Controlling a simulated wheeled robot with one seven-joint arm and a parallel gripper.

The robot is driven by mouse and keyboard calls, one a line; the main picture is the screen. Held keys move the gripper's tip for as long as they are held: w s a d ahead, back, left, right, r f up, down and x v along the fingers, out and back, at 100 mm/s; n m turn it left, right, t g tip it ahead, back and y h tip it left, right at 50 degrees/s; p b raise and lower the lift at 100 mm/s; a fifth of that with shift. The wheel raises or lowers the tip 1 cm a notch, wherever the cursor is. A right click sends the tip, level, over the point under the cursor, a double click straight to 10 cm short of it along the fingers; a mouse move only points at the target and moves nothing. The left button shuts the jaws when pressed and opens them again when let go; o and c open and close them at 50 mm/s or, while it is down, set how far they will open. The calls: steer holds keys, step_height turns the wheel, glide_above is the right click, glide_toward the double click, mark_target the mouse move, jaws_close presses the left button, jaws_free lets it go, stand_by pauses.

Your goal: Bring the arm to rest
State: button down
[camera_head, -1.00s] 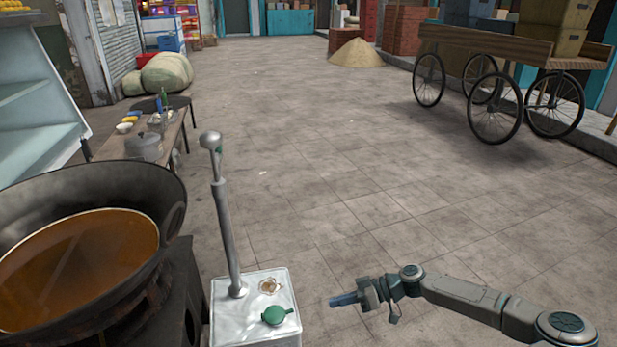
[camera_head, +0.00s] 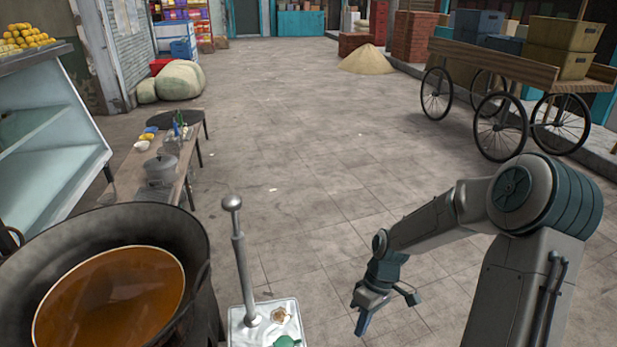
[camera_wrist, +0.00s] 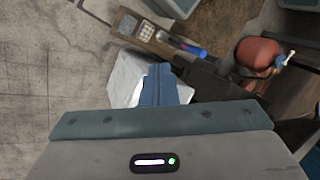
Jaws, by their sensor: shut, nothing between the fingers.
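My arm stands at the right of the head view, bent at the elbow, with its forearm reaching left and down. My gripper (camera_head: 362,325) hangs at the lower middle right, over the paved floor, pointing down. Its fingers are shut with nothing between them. In the wrist view, the closed fingers (camera_wrist: 159,85) show in front of a white surface. The gripper touches nothing that I can see.
A large dark pan (camera_head: 190,240) of orange-brown liquid stands at lower left. Right of it is a white-topped stand (camera_head: 245,330) with a metal post (camera_head: 241,260). A cart (camera_head: 490,62) stands at upper right. A red tank (camera_wrist: 257,53) shows in the wrist view. The middle floor is clear.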

steer(key=s+r+m+t+h+p, duration=0.1)
steer(key=r+p, duration=0.5)
steer(key=r, duration=0.8)
steer(key=s+d+r+m+t+h+p, duration=0.1)
steer(key=s+r+m+t+p, duration=0.2)
steer(key=r, duration=1.1)
steer(key=s+d+r+m+t+h+p, duration=0.1)
steer(key=s+r+m+p, duration=0.4)
steer(key=r, duration=0.9)
steer(key=s+t+p, duration=0.1)
steer(key=s+p, duration=0.2)
steer(key=p, duration=0.2)
steer(key=shift+s+d+t+p, duration=0.15)
steer(key=shift+s+t+p, duration=0.15)
steer(key=shift+t+p, duration=0.1)
steer(key=shift+r, duration=0.1)
